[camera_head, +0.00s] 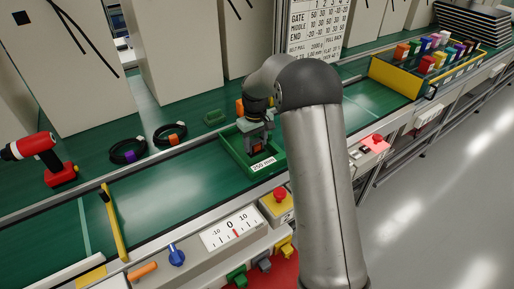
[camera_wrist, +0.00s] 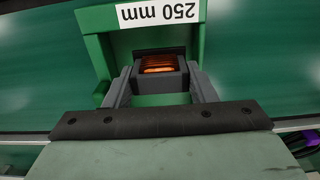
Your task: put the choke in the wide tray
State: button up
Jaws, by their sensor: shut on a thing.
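The choke (camera_wrist: 160,66) is a dark grey block with a copper-orange winding, seen between my fingers in the wrist view. My gripper (camera_wrist: 160,84) is shut on it, one finger on each side. A green tray (camera_wrist: 97,45) with a white "250 mm" label surrounds that spot in the wrist view. In the head view the tray (camera_head: 237,160) sits on the green belt, and my gripper (camera_head: 260,143) points down inside its outline. I cannot tell whether the choke touches the tray floor. My fingers and wrist hide much of the tray's inside in the head view.
Black cable coils (camera_head: 128,151) and a red drill (camera_head: 38,158) lie left of the tray. A yellow stop bar (camera_head: 113,223) crosses the belt. A yellow bin (camera_head: 398,75) of coloured parts stands at right. A scale panel (camera_head: 232,230) and a red button (camera_head: 280,194) are in front.

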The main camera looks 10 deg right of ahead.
aim_at(257, 149)
jog(key=shift+w+d+f, duration=0.45)
jog(key=shift+w+f, duration=0.1)
jog(key=shift+f, duration=1.75)
